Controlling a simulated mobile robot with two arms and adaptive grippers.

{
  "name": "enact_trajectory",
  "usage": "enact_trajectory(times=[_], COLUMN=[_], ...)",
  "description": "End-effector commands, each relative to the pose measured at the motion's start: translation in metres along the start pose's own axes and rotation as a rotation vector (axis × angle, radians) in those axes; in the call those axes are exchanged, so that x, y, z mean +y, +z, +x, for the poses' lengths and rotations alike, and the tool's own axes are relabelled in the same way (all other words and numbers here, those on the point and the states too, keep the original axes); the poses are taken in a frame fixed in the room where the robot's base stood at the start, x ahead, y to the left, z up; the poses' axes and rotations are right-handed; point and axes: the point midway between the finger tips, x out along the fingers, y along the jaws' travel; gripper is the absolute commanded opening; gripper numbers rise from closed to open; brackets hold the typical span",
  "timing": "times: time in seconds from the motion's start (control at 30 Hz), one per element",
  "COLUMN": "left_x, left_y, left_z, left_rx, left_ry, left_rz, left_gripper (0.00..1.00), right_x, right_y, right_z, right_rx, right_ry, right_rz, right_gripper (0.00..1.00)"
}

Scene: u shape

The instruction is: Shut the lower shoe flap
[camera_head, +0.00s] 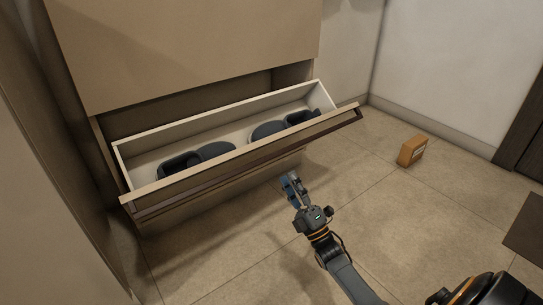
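The lower shoe flap (240,149) is tilted open at the bottom of a beige cabinet, its top edge leaning out into the room. A pair of dark shoes lies inside it, one on the left (197,157) and one on the right (283,125). My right gripper (290,183) is in front of the flap and below its front edge, toward the right half. It appears apart from the flap, with nothing seen between the fingers. How far its fingers are spread is too small to tell. My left gripper is not in view.
The upper cabinet front (190,45) above the flap is closed. A small orange-brown box (412,150) stands on the floor to the right. A dark mat (525,230) lies at the right edge, near a dark door. The tiled floor between is clear.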

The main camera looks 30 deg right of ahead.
Motion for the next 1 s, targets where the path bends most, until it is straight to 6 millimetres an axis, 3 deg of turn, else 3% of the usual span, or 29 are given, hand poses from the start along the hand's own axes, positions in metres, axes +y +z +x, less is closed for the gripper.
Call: enact_trajectory(times=[0.03, 0.4, 0.6, 0.87, 1.0], left_x=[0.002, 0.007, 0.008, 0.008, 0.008], left_y=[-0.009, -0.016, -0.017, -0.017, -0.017], left_z=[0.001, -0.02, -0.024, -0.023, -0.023], left_rx=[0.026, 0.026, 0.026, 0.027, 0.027], left_ry=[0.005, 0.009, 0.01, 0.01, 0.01], left_rz=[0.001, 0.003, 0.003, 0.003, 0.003], left_gripper=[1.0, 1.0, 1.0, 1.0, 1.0], right_x=[-0.001, -0.001, 0.0, 0.0, 0.0], right_y=[0.0, 0.0, 0.0, 0.0, 0.0], right_z=[0.011, 0.079, 0.093, 0.095, 0.095], right_rx=[0.003, 0.002, 0.0, 0.0, 0.0], right_ry=[0.007, 0.003, 0.001, 0.0, 0.0], right_rz=[-0.001, -0.001, 0.001, 0.001, 0.001], right_gripper=[0.38, 0.38, 0.38, 0.38, 0.13])
